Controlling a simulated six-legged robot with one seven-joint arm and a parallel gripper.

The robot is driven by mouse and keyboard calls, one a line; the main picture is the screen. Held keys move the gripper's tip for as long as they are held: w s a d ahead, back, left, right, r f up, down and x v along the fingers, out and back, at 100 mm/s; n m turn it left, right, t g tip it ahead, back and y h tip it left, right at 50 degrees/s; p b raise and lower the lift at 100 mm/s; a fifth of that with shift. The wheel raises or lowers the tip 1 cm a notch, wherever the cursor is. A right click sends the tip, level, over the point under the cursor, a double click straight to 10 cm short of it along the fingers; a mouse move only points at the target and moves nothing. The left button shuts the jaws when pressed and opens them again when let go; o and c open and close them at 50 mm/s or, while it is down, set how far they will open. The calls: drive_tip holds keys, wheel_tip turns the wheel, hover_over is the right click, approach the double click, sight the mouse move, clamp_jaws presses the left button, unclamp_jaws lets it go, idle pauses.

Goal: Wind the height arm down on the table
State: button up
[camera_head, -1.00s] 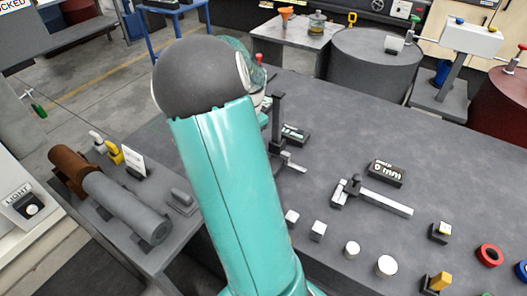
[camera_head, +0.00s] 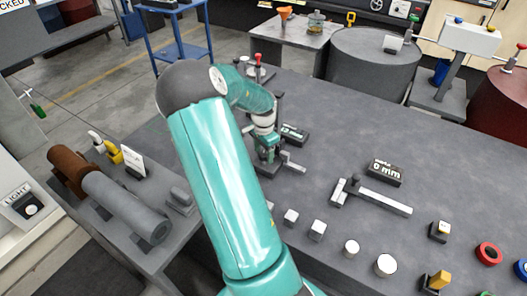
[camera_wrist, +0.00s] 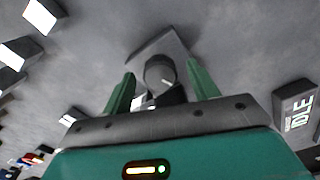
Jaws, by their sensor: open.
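The dark upright post (camera_head: 279,105) of the height gauge stands on the grey table (camera_head: 340,120), partly hidden by my arm. A light-grey arm (camera_head: 292,163) juts out low at its right. My gripper (camera_head: 268,155) is beside the post at the end of my teal arm, pointing down. In the wrist view, my gripper (camera_wrist: 160,88) is open, its two green fingers apart. A round dark-grey knob (camera_wrist: 159,70) lies between the fingers, above a grey plate. I cannot tell whether the fingers touch it.
A small display (camera_head: 295,134) stands behind the post; a display in the wrist view reads IDLE (camera_wrist: 300,115). A caliper-like tool (camera_head: 372,197) lies right of centre, near a "0 mm" display (camera_head: 384,173). Several small blocks and cylinders line the front edge.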

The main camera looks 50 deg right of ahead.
drive_tip(key=shift+c, duration=0.3)
drive_tip(key=c, duration=0.9)
drive_tip(key=shift+n, duration=0.5)
drive_tip(key=n, duration=0.4)
drive_tip(key=shift+n, duration=2.2)
drive_tip(key=o, duration=1)
drive_tip(key=shift+c, duration=0.2)
